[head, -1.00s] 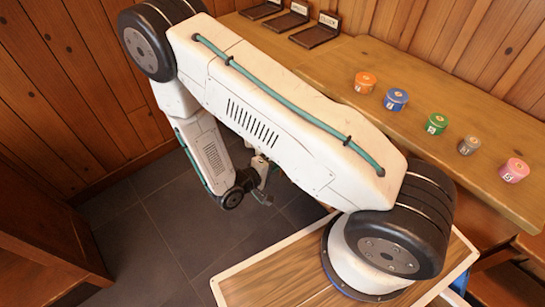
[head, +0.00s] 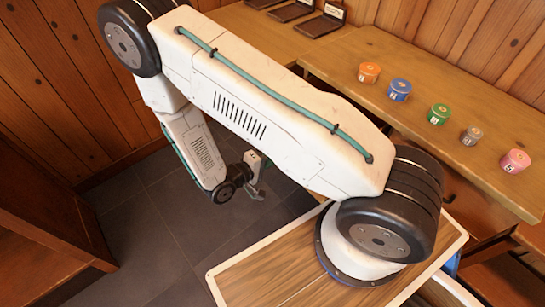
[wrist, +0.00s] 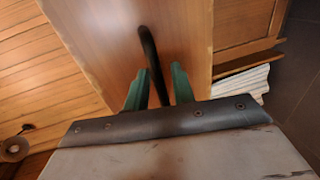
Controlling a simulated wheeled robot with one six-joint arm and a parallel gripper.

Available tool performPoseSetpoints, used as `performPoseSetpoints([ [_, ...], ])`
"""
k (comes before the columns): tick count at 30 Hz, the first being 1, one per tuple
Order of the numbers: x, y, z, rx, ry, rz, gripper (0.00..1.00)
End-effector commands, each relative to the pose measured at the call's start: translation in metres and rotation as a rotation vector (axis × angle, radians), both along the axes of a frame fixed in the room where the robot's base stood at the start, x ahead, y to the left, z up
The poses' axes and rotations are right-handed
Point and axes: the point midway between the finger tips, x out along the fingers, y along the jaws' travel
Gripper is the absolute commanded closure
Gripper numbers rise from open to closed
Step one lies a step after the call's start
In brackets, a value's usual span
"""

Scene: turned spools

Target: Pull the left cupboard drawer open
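The drawer front (wrist: 105,45) is a plain wooden panel filling the upper middle of the wrist view. Its dark, bent bar handle (wrist: 149,45) runs down between the two green fingers of my gripper (wrist: 159,78). Slim gaps show between the handle and the fingers, so my gripper is open around it, not clamped. In the head view my gripper (head: 258,190) hangs low over the dark floor, beyond my arm. The drawer and handle are hidden there behind my arm. I cannot tell whether the drawer stands out from the cupboard.
Orange (head: 369,72), blue (head: 399,89), green (head: 438,114), grey (head: 471,135) and pink (head: 515,161) labelled spools stand on the worktop (head: 420,70). Dark wooden furniture (head: 40,225) stands at left. A pale ridged object (wrist: 241,84) lies right of the drawer front. Tiled floor (head: 150,220) is clear.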

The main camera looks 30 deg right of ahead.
Motion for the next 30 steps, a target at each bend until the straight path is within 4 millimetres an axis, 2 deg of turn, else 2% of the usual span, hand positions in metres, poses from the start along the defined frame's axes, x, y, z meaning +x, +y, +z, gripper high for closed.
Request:
performPoseSetpoints([
  [5, 0.000, 0.007, 0.001, 0.000, -0.002, 0.004, 0.75],
  [13, -0.006, 0.050, 0.010, 0.001, -0.003, 0.005, 0.75],
  [18, -0.010, 0.070, 0.015, 0.000, 0.000, 0.002, 0.75],
  [30, -0.011, 0.076, 0.016, 0.000, 0.000, 0.000, 0.75],
])
